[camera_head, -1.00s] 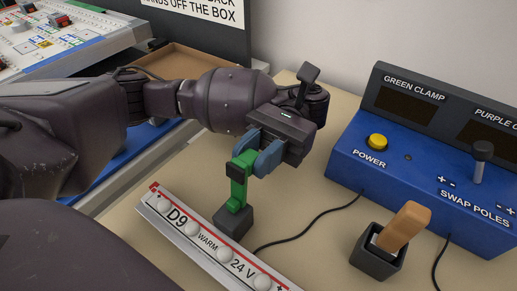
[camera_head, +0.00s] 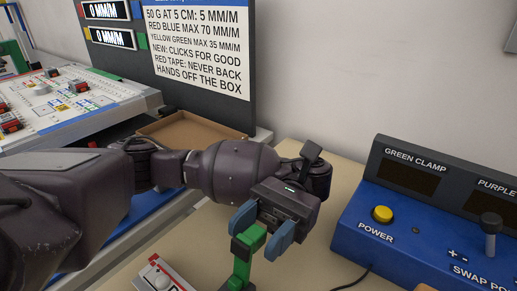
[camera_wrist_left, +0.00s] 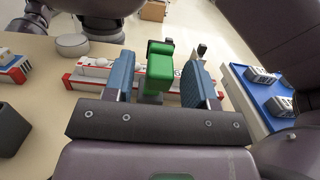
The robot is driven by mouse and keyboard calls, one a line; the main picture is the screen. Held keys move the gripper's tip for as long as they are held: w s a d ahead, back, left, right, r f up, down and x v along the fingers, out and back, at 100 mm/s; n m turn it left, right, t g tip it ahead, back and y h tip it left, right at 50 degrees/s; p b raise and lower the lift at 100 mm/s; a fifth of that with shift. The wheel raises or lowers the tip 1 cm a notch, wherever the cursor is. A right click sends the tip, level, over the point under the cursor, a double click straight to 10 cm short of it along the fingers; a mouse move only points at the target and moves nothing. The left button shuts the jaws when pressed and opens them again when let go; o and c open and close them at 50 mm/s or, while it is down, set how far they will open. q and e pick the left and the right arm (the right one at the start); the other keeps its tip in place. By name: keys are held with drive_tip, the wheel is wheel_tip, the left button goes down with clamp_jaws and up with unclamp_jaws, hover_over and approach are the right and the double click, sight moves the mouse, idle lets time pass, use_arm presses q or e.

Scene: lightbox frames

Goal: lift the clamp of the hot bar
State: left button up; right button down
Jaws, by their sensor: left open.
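The green clamp (camera_head: 253,237) stands upright near the bottom of the head view, with a dark band on its side and its lower end cut off by the frame edge. My left gripper (camera_head: 262,231) is open, with a blue finger on each side of the clamp's top. The left wrist view shows the clamp (camera_wrist_left: 159,68) between the two fingers, with gaps on both sides. A white bar with red edges (camera_wrist_left: 96,72) lies behind the clamp there. Only the bar's end (camera_head: 160,276) shows in the head view. My right gripper is not in view.
A blue console (camera_head: 350,228) with a yellow power button (camera_head: 383,214) and a lever stands at right. A cardboard tray (camera_head: 190,132) and a sign board (camera_head: 197,45) are behind my left arm. A dark holder (camera_wrist_left: 10,130) is at left in the left wrist view.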

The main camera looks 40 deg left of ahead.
use_arm(q)
wheel_tip(320, 180, up, 20)
drive_tip(key=p, duration=0.3)
idle(0.6)
drive_tip(key=shift+s, duration=0.1)
